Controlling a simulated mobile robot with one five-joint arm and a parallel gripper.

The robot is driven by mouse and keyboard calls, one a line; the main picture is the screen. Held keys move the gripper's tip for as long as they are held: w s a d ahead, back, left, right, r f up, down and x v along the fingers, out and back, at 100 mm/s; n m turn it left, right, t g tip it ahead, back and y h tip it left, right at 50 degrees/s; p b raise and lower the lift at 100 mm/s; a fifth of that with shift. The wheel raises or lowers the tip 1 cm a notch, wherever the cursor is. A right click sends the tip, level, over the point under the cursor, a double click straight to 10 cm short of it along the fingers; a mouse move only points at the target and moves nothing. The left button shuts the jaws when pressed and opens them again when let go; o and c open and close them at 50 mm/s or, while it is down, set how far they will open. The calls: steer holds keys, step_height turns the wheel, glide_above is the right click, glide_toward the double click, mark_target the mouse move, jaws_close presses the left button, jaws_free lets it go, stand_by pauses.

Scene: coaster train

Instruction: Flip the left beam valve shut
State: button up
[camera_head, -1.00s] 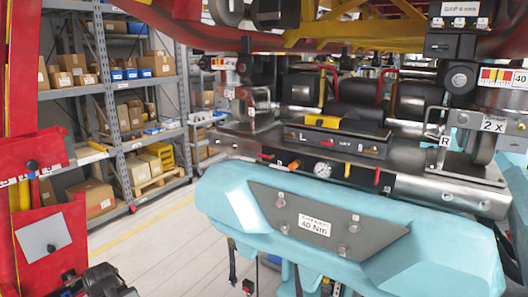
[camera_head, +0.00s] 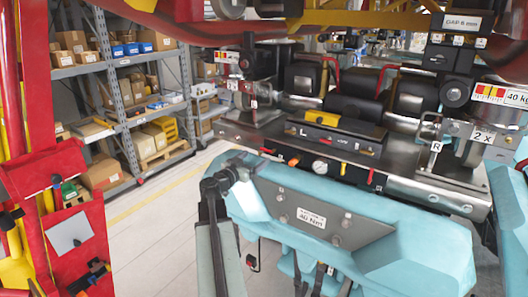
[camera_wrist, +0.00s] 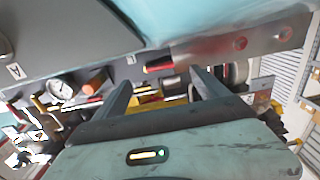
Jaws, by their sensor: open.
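The valve row runs along the front of the steel beam (camera_head: 400,182). A red lever (camera_head: 267,151) sits at its left end, lying roughly flat along the face. It looks like the left valve, though no label on it is readable. The wrist view shows a red lever (camera_wrist: 158,68) just beyond and between my fingertips, apart from them. My gripper (camera_wrist: 163,76) is open and empty. In the head view my gripper (camera_head: 243,167) is near the left end of the beam, just below the left lever; its fingertips are hard to make out.
An orange knob (camera_head: 294,161) and a round gauge (camera_head: 320,167) sit right of the lever. Another red lever (camera_head: 370,177) is further right. The teal padded cover (camera_head: 400,235) lies just below the beam. Shelves (camera_head: 120,90) stand behind, with open floor before them.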

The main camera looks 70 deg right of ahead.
steer(key=x, duration=0.7)
steer(key=shift+d, duration=0.1)
steer(key=shift+c, duration=0.2)
